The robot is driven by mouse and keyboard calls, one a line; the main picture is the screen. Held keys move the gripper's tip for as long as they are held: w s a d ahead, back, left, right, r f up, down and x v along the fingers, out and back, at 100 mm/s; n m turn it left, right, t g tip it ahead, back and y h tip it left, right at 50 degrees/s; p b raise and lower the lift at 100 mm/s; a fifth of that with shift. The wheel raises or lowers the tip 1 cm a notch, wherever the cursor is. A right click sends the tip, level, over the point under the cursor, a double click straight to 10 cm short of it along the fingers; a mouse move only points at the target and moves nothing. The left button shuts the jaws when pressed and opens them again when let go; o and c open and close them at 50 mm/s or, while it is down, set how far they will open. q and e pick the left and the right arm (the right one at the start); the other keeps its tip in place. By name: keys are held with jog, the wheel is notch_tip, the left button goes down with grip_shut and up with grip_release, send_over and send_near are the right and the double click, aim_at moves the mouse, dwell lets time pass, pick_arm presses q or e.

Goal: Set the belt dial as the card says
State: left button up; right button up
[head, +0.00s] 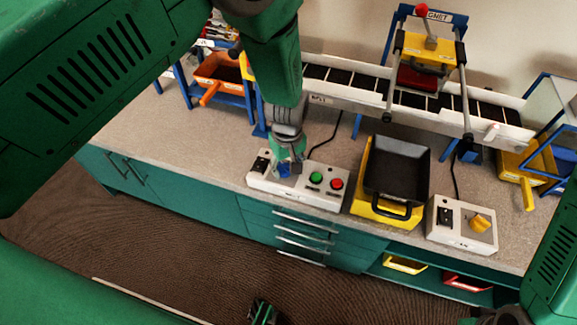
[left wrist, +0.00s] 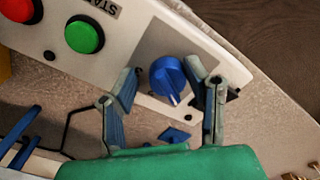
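The blue belt dial (left wrist: 168,76) sits on a white control box (head: 326,197) beside a green button (head: 316,178) and a red button (head: 336,183). Its white pointer mark faces down and slightly right in the left wrist view. My left gripper (head: 289,166) is over the dial end of the box and hides much of it in the head view. In the left wrist view its fingers (left wrist: 165,82) are open, one on each side of the dial, with gaps visible. I cannot make out the card.
A black tray on a yellow base (head: 372,207) stands right of the box. The counter's left part is clear.

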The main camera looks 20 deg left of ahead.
pick_arm(q)
jog(key=shift+a, duration=0.2)
jog(key=c, duration=0.6)
jog(key=shift+w+a, duration=0.1)
jog(key=shift+a, duration=0.4)
jog(key=shift+d, duration=0.3)
pick_arm(e)
jog(key=shift+a+r, duration=0.1)
jog(key=shift+a, duration=0.2)
pick_arm(q)
jog(key=shift+a+m, duration=0.1)
jog(key=shift+m, duration=0.2)
pick_arm(e)
jog(key=shift+a+r, duration=0.1)
jog(key=shift+a, duration=0.05)
pick_arm(q)
jog(key=m, duration=0.5)
jog(key=shift+w, duration=0.15)
jog(key=m, duration=0.6)
jog(key=shift+p, duration=0.4)
pick_arm(e)
jog(key=shift+r, duration=0.35)
